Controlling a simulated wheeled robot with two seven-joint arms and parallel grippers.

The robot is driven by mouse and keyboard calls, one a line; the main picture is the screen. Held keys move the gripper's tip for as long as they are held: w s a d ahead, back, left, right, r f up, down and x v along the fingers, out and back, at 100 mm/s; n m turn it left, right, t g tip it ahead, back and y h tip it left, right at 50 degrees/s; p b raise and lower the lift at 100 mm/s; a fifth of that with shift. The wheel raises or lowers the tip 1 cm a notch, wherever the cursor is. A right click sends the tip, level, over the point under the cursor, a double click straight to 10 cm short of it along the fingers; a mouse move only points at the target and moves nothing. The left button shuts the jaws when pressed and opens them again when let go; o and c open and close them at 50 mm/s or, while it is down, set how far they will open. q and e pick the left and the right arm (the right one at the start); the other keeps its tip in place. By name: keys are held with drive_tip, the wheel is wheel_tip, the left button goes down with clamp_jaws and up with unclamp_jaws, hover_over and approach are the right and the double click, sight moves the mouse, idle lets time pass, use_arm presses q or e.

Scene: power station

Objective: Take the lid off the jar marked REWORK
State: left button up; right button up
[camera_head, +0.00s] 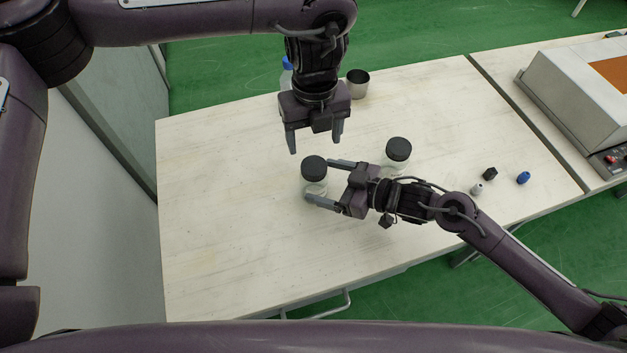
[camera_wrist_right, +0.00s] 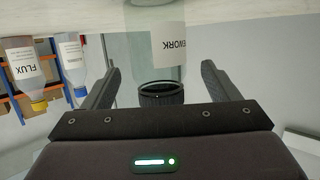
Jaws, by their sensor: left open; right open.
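The jar marked REWORK (camera_wrist_right: 142,50) is clear glass with a white label reading "EWORK", its first letter out of sight; the right wrist view shows it upside down. Its black ribbed lid (camera_wrist_right: 161,95) is on; in the head view the lid (camera_head: 314,168) tops the upright jar. My right gripper (camera_head: 319,181) is open, its fingers on either side of this jar, with a visible gap in the wrist view. My left gripper (camera_head: 315,144) is open and empty, above and behind the lid, pointing down. A second black-lidded jar (camera_head: 397,150) stands to the right, its label not readable.
A metal cup (camera_head: 358,83) and a blue-capped bottle (camera_head: 287,76) stand at the back, behind my left gripper. Small black, grey and blue parts (camera_head: 523,178) lie at the right. A grey machine (camera_head: 578,92) stands beyond the seam. The table's left and front (camera_head: 215,245) are clear.

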sight(326, 180)
use_arm(q)
drive_tip(key=shift+w+f, duration=0.1)
drive_tip(key=shift+w, duration=0.05)
use_arm(e)
drive_tip(key=shift+x, duration=1.95)
drive_tip(key=shift+d, duration=0.1)
